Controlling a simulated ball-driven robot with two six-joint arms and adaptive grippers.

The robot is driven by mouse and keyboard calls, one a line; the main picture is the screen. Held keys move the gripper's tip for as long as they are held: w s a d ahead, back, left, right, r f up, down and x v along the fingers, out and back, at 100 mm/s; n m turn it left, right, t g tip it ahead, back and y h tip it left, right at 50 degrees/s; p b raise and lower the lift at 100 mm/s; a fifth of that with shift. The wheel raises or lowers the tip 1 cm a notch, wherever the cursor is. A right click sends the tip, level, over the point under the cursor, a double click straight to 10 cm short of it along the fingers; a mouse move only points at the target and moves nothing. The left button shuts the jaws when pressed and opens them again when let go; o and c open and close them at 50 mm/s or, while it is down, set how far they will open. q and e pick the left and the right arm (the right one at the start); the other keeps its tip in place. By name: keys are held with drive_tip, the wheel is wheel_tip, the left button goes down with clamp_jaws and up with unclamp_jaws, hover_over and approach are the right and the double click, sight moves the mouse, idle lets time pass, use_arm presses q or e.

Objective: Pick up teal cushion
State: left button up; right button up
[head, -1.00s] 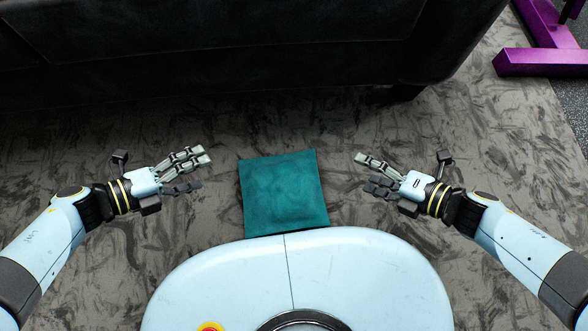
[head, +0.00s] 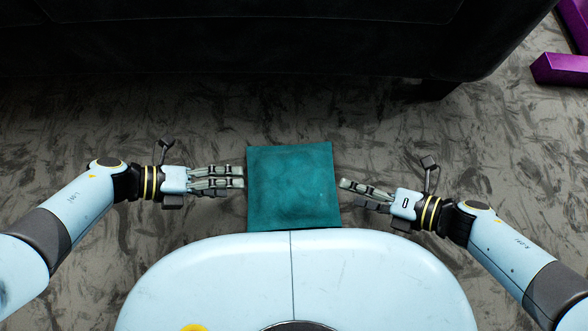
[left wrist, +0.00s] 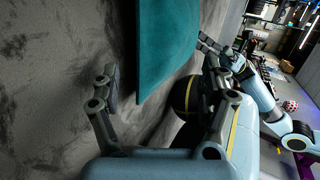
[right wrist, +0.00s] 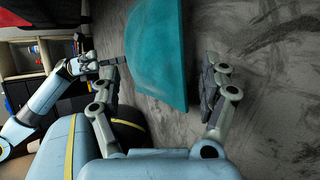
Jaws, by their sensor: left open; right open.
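The teal cushion (head: 292,187) is a square in the middle of the head view, just in front of my body. My left gripper (head: 242,177) is open with its fingertips close to the cushion's left edge. My right gripper (head: 343,190) is open with its fingertips close to the right edge. Whether either touches it cannot be told. In the left wrist view the cushion (left wrist: 165,40) shows beyond the spread fingers (left wrist: 160,85). In the right wrist view the cushion (right wrist: 158,55) also shows beyond the spread fingers (right wrist: 160,80).
A black sofa (head: 230,40) spans the back of the head view. Patterned grey carpet (head: 120,130) is clear on both sides of the cushion. A purple metal frame (head: 562,69) stands at the far right.

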sight(258, 187)
use_arm(q)
drive_tip(key=x, duration=0.7)
drive_tip(key=shift+d+f, duration=0.2)
use_arm(e)
drive_tip(key=x, duration=0.7)
drive_tip(key=shift+w+a+f, duration=0.15)
drive_tip(key=shift+a, duration=0.1)
use_arm(q)
drive_tip(key=c, duration=1)
use_arm(e)
drive_tip(key=c, duration=1.1)
drive_tip(key=shift+o, duration=0.2)
